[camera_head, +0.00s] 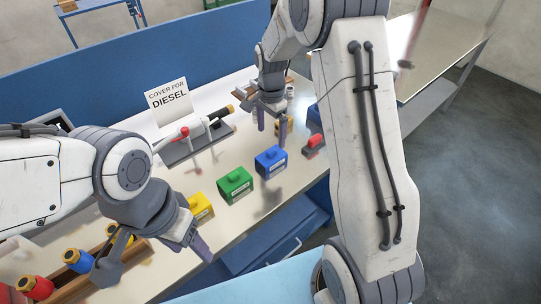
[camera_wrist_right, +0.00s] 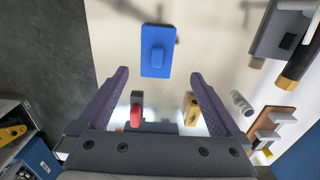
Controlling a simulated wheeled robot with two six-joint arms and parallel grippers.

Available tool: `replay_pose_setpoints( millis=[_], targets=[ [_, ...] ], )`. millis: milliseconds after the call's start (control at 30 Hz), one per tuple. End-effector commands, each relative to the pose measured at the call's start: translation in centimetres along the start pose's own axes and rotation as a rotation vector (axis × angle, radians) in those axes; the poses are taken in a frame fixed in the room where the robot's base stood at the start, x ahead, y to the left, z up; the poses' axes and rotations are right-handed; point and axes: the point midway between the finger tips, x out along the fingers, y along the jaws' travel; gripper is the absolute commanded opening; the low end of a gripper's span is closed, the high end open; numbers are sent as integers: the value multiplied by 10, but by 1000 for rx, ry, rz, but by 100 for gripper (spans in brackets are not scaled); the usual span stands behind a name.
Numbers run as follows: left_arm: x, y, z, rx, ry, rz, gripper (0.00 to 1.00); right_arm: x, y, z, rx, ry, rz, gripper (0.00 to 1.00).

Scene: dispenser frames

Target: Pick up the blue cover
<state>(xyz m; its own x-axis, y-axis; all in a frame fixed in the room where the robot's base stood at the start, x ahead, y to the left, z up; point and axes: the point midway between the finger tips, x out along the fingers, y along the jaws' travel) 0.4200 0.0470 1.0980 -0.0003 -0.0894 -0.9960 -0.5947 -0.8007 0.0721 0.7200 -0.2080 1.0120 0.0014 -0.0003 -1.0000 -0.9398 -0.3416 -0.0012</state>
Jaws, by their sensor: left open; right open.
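The blue cover (camera_head: 270,161) stands on the white table, at the right end of a row with a green cover (camera_head: 235,186) and a yellow cover (camera_head: 200,208). In the right wrist view the blue cover (camera_wrist_right: 158,50) shows from above, with its raised grip, ahead of the fingertips. My right gripper (camera_head: 272,123) is open and empty, above the table behind the blue cover and apart from it. My left gripper (camera_head: 157,256) is open over the front left of the table, near the yellow cover.
A sign (camera_head: 169,100) reading "COVER FOR DIESEL" stands at the back beside a grey nozzle fixture (camera_head: 196,144). A wooden rack with red (camera_head: 36,287) and blue (camera_head: 78,260) bottles is front left. A red-handled item (camera_head: 315,142) lies right of the blue cover.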

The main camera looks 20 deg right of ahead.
Motion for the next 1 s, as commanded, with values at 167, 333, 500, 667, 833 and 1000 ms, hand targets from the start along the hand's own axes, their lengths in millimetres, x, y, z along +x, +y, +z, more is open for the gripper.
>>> replay_pose_setpoints(
  millis=[167, 333, 500, 667, 833, 1000],
  targets=[
    [-6, 0, 0, 0, 0, 0, 60, 28, 1, 0, 5, -2, 6, 100],
    [-8, 1, 0, 0, 0, 0, 60, 45, 1, 1, 2, -2, 3, 100],
    [-17, 1, -1, 0, 0, 0, 60, 60, 4, 3, 1, -3, 6, 100],
    [-25, 2, -1, 0, 0, 0, 60, 85, 6, 4, 0, -2, 5, 100],
    [-26, 2, -1, -1, 0, 0, 60, 98, 6, 4, 0, -1, 1, 100],
    [-25, 2, -1, -1, 0, 0, 60, 98, 5, 4, 0, -1, 0, 100]
  ],
)
